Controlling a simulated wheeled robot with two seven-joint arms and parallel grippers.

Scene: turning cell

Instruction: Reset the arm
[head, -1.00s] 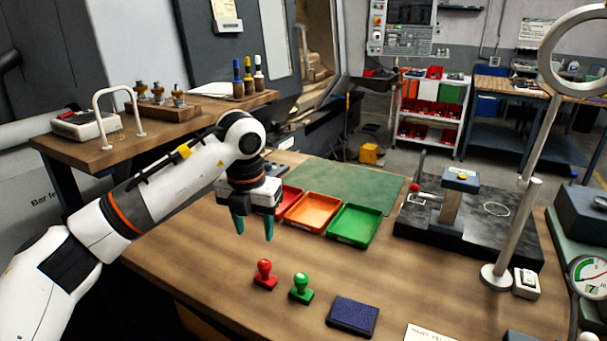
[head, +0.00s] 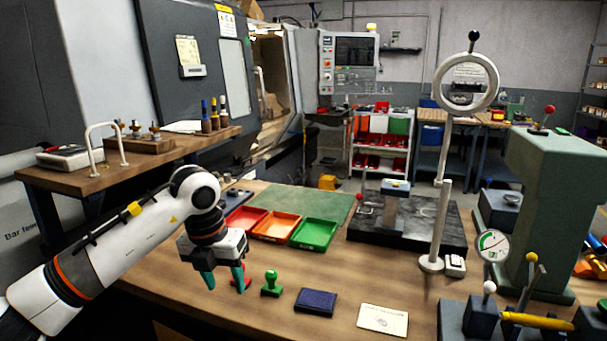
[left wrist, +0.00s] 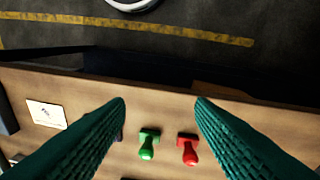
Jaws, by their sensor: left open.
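My left arm comes in from the left, and its gripper (head: 223,281) points down over the wooden table with two teal fingers apart and nothing between them. The gripper also shows in the left wrist view (left wrist: 160,103), its ridged fingers spread wide. A red stamp (head: 246,283) is partly hidden behind a finger in the head view; it shows whole in the left wrist view (left wrist: 188,149). A green stamp (head: 271,284) stands beside it, also in the left wrist view (left wrist: 147,146). I cannot tell the exact height of the gripper above the table. My right gripper is not in view.
Red (head: 243,219), orange (head: 276,226) and green (head: 314,235) trays lie behind the gripper. A dark blue pad (head: 315,302) and a white card (head: 383,319) lie right of the stamps. A ring stand (head: 438,225) and a gauge (head: 492,246) stand farther right.

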